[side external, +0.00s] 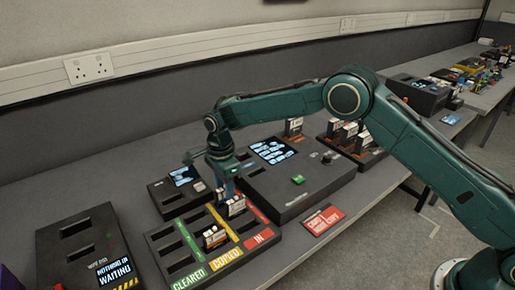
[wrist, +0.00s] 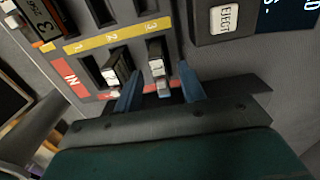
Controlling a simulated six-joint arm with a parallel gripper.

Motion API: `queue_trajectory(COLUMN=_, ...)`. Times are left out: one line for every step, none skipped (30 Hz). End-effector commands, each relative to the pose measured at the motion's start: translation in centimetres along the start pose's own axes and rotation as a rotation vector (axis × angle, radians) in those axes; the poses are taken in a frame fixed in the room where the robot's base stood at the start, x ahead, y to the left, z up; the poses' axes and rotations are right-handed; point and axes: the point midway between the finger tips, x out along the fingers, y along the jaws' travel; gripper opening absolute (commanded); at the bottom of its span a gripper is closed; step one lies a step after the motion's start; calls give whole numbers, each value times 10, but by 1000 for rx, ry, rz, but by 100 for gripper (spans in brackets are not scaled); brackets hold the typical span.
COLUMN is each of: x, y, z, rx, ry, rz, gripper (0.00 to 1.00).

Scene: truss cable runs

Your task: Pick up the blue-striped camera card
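The other card (wrist: 115,75) is just left, outside the left finger. In the side view they are the rear card (side external: 236,206) and the front card (side external: 212,238). My gripper (wrist: 160,92) is open, its two blue fingers apart on either side of the first card; contact is not clear. It points down from above (side external: 228,188).
A black box with a screen and green button (side external: 298,179) stands right of the tray. A small reader with a screen (side external: 181,178) is behind. A waiting box (side external: 88,250) is at left. A holder with several cards (side external: 350,138) stands at the back right.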

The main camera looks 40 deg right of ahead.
Motion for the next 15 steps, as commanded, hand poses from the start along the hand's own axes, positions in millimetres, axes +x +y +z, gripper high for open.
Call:
queue_trajectory(x=8, y=0, z=-1, rx=0, ry=1, rz=3, gripper=40)
queue_trajectory(x=11, y=0, z=-1, rx=0, ry=1, rz=3, gripper=40)
queue_trajectory(x=16, y=0, z=-1, rx=0, ry=1, rz=3, gripper=40)
queue_trajectory(x=19, y=0, z=-1, rx=0, ry=1, rz=2, gripper=40)
queue_trajectory(x=22, y=0, z=-1, rx=0, ry=1, rz=2, gripper=40)
queue_trajectory(x=25, y=0, z=-1, rx=0, ry=1, rz=2, gripper=40)
queue_trajectory(x=27, y=0, z=-1, rx=0, ry=1, rz=2, gripper=40)
queue_trajectory(x=29, y=0, z=-1, rx=0, ry=1, rz=2, gripper=40)
queue_trajectory(x=30, y=0, z=-1, rx=0, ry=1, rz=1, gripper=40)
queue_trajectory(x=31, y=0, z=-1, rx=0, ry=1, rz=1, gripper=40)
queue_trajectory(x=31, y=0, z=-1, rx=0, ry=1, rz=1, gripper=40)
queue_trajectory(x=31, y=0, z=-1, rx=0, ry=1, rz=0, gripper=40)
queue_trajectory(x=31, y=0, z=-1, rx=0, ry=1, rz=0, gripper=40)
queue_trajectory(x=31, y=0, z=-1, rx=0, ry=1, rz=0, gripper=40)
queue_trajectory(x=31, y=0, z=-1, rx=0, ry=1, rz=0, gripper=40)
